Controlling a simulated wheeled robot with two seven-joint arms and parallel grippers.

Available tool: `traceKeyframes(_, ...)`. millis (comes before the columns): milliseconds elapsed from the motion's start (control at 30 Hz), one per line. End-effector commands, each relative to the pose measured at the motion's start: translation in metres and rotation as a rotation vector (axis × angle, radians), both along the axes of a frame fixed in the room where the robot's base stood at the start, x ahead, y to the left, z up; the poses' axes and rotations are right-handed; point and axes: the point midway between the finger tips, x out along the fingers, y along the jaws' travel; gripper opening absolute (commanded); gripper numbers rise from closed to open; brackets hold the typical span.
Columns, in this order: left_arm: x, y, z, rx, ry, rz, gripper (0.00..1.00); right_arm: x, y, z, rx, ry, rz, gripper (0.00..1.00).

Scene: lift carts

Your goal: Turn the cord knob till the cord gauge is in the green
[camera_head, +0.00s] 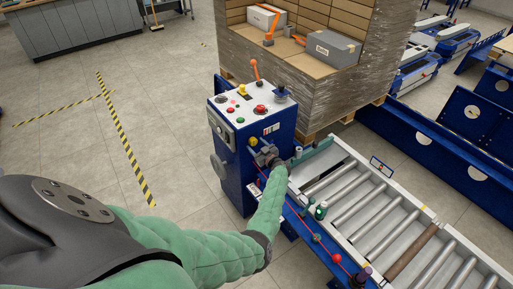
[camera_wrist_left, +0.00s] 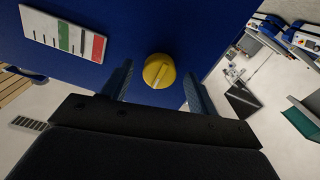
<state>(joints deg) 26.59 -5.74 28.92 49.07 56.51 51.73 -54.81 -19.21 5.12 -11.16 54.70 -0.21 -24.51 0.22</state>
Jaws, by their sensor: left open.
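The yellow cord knob (camera_wrist_left: 159,71) sits on the blue face of the control box (camera_head: 232,185); it also shows in the head view (camera_head: 253,142). The cord gauge (camera_wrist_left: 65,33) is a white plate with a green band and a red band, to the left of the knob in the wrist view. A thin dark mark lies between the bands; I cannot tell surely whether it is the pointer. My left gripper (camera_wrist_left: 157,83) is open, its two fingers on either side of the knob with gaps visible. My right gripper is not in view.
A roller conveyor (camera_head: 365,205) runs to the right of the box, with a red cord along its near side. A wrapped pallet of cartons (camera_head: 300,88) stands behind. Buttons and a lever top the box. Open floor lies to the left.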

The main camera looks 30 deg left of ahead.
Motion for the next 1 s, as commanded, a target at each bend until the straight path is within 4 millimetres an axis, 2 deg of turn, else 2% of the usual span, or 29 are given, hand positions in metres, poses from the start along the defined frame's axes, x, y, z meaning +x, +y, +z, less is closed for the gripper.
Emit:
traceKeyframes(333, 0.002, 0.004, 0.001, 0.000, -0.001, 0.000, 0.59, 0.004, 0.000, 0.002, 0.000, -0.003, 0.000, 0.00)
traceKeyframes(367, 0.002, 0.004, 0.001, 0.000, -0.001, 0.000, 0.55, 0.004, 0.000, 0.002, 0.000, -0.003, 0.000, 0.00)
traceKeyframes(567, 0.002, 0.004, 0.001, 0.001, -0.001, 0.000, 0.16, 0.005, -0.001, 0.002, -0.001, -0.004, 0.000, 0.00)
traceKeyframes(600, 0.002, 0.004, 0.001, 0.001, -0.001, 0.000, 0.15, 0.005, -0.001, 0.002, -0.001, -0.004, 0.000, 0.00)
traceKeyframes(867, 0.002, 0.004, -0.001, -0.011, -0.029, 0.000, 0.15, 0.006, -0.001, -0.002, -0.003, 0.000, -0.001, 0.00)
traceKeyframes(1000, 0.002, 0.003, -0.002, -0.035, -0.086, -0.001, 0.15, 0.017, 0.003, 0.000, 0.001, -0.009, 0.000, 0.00)
